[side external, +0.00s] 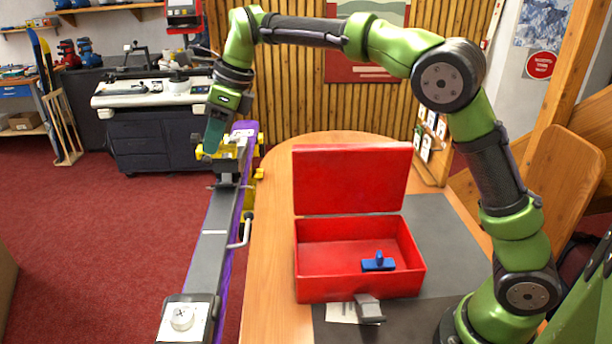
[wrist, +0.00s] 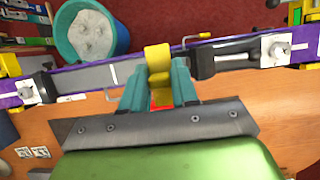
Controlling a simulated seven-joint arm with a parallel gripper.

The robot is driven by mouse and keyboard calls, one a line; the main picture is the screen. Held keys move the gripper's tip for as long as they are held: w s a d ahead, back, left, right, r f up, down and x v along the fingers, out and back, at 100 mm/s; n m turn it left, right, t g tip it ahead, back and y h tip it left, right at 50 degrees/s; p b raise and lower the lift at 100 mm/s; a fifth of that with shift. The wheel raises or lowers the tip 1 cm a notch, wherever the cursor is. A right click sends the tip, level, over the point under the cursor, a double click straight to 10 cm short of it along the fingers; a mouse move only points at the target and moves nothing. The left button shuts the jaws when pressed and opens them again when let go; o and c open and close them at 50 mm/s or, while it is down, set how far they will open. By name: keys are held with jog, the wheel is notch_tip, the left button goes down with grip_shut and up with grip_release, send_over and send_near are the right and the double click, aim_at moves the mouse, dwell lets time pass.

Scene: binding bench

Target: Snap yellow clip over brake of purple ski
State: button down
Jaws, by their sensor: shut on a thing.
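The purple ski (side external: 208,258) lies base-down along the left side of the bench, with bindings on top. It also crosses the wrist view (wrist: 70,103). My gripper (wrist: 158,88) is shut on the yellow clip (wrist: 158,58), which shows between the teal fingers. The clip is over the ski, just left of a black binding part (wrist: 225,60). Thin metal wire, seemingly the brake, shows beside that binding. In the side view my gripper (side external: 211,147) points down at the far binding. There, whether the clip touches the brake cannot be told.
An open red toolbox (side external: 325,285) with a blue-handled tool (side external: 378,263) stands on the wooden bench (side external: 265,290). Yellow vise parts (side external: 259,173) stand by the ski. A teal bucket (wrist: 128,38) is on the floor beyond the ski in the wrist view.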

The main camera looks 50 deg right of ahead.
aim_at(223, 185)
jog(key=shift+f, duration=3.25)
jog(key=c, duration=1.4)
grip_release()
grip_shut()
jog(key=shift+f, duration=1.15)
